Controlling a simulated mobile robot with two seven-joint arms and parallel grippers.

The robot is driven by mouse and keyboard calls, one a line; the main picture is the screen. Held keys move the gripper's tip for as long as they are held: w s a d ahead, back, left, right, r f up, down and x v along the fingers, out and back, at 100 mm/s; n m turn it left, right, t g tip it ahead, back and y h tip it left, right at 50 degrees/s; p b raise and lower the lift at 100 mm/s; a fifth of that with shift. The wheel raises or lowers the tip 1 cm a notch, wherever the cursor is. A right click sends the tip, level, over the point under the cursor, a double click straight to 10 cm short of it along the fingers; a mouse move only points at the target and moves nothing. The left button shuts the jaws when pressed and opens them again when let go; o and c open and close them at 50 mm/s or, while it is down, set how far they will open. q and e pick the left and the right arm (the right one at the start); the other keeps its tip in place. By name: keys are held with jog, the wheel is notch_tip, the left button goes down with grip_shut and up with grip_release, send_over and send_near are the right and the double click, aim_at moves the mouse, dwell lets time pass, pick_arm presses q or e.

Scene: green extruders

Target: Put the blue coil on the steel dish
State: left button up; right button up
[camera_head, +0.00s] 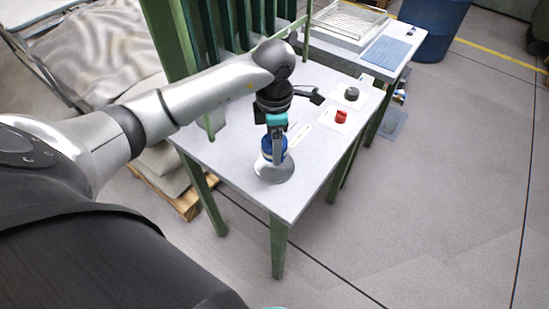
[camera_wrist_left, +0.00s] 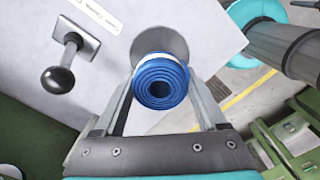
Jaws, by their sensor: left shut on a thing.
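The blue coil (camera_wrist_left: 160,82) is a rolled blue strip with a white band, seen end-on in the left wrist view between my gripper's fingers. In the head view the blue coil (camera_head: 268,147) shows low at the fingertips, over the steel dish. My left gripper (camera_head: 274,150) points down and is shut on the coil. The steel dish (camera_head: 272,174) is a round grey plate near the table's front edge. It also shows behind the coil in the wrist view (camera_wrist_left: 161,42). I cannot tell whether the coil touches the dish. My right gripper is not in view.
The grey table (camera_head: 230,164) has green legs and a green frame at its back. A red knob (camera_head: 341,117) and a black knob (camera_head: 351,94) stand at its right. A black-knobbed lever (camera_wrist_left: 58,79) is near the dish in the wrist view. A blue barrel (camera_head: 434,28) stands farther back.

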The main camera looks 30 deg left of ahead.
pick_arm(q)
notch_tip(320, 180, down, 5)
jog(key=shift+r+b, duration=0.1)
jog(key=shift+b, duration=0.35)
jog(key=shift+f, duration=0.3)
jog(key=o, duration=1.4)
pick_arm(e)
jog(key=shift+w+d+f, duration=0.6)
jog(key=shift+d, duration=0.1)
